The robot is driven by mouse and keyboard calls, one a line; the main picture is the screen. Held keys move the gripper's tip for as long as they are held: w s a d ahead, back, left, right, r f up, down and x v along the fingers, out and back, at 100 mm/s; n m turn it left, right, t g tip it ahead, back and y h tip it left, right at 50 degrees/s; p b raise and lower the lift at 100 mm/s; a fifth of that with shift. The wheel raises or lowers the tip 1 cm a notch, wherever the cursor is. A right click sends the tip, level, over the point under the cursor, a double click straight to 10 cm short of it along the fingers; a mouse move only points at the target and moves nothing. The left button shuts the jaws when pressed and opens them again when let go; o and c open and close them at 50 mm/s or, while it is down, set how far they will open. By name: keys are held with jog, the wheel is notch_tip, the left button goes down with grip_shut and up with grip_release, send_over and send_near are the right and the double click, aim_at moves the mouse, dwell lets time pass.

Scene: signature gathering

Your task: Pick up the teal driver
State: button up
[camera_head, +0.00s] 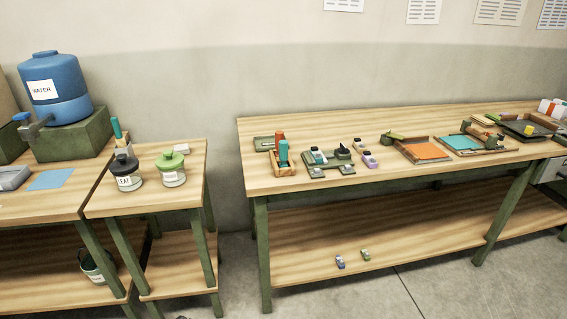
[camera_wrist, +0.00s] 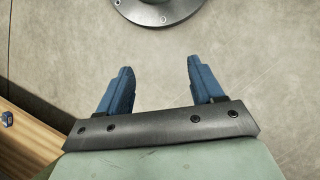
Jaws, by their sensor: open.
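An upright teal handle (camera_head: 283,151), which looks like the teal driver, stands in a small wooden holder (camera_head: 284,167) near the left end of the long table. An orange-red handle (camera_head: 279,138) stands just behind it in the same holder area. The lower part of the teal handle is hidden by the holder. My gripper (camera_wrist: 158,66) shows only in the wrist view. Its two blue fingers are wide apart with nothing between them, above bare floor. The teal driver is not in the wrist view.
Small device parts (camera_head: 330,160) lie right of the holder, then an orange-lined tray (camera_head: 427,151) and a teal-lined tray (camera_head: 463,142). Lidded jars (camera_head: 173,170) and another teal-topped tool (camera_head: 116,128) stand on the left bench. A gap separates the tables.

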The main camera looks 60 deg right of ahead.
jog(key=w+d+r+m+t, duration=0.1)
jog(key=w+d+r+m, duration=0.3)
jog(key=w+d+r, duration=0.9)
jog(key=w+d+r+m, duration=0.2)
jog(key=w+d+r, duration=0.1)
jog(key=d+r, duration=0.4)
jog(key=w+d+r+m, duration=0.1)
jog(key=w+d+r, duration=0.2)
jog(key=d+r, duration=0.4)
notch_tip(320, 180, up, 37)
jog(key=m+t, duration=0.5)
jog(key=m, duration=0.3)
send_over(284, 152)
jog(key=w+d, duration=0.1)
jog(key=d, duration=0.1)
jog(key=shift+w+a+r, duration=0.1)
jog(key=shift+a, duration=0.05)
notch_tip(284, 152, down, 14)
jog(key=shift+r, duration=0.15)
jog(key=shift+c, duration=0.2)
